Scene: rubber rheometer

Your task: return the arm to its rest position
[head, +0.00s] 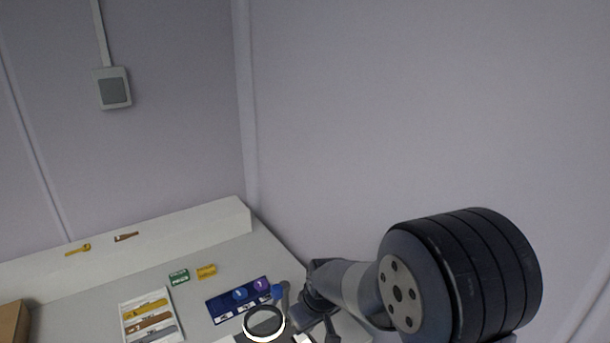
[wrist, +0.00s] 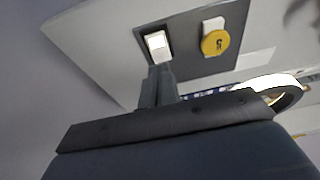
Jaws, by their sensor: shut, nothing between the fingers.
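My gripper (wrist: 158,84) shows in the wrist view with its two dark fingers together and nothing between them. Its fingertips appear just in front of a white square piece (wrist: 157,44) in a dark frame; I cannot tell whether they touch it. In the head view my arm (head: 355,287) reaches left and down over the right end of the bench (head: 75,304). The fingertips are hard to make out there, low in the picture.
A black-and-white ring (head: 263,323) stands close left of my wrist. Behind it lie a blue tray (head: 222,311) with round pieces, a white tray (head: 127,299) with coloured strips, and green (head: 178,277) and yellow (head: 206,271) boxes. A yellow disc (wrist: 215,43) is beside the white piece.

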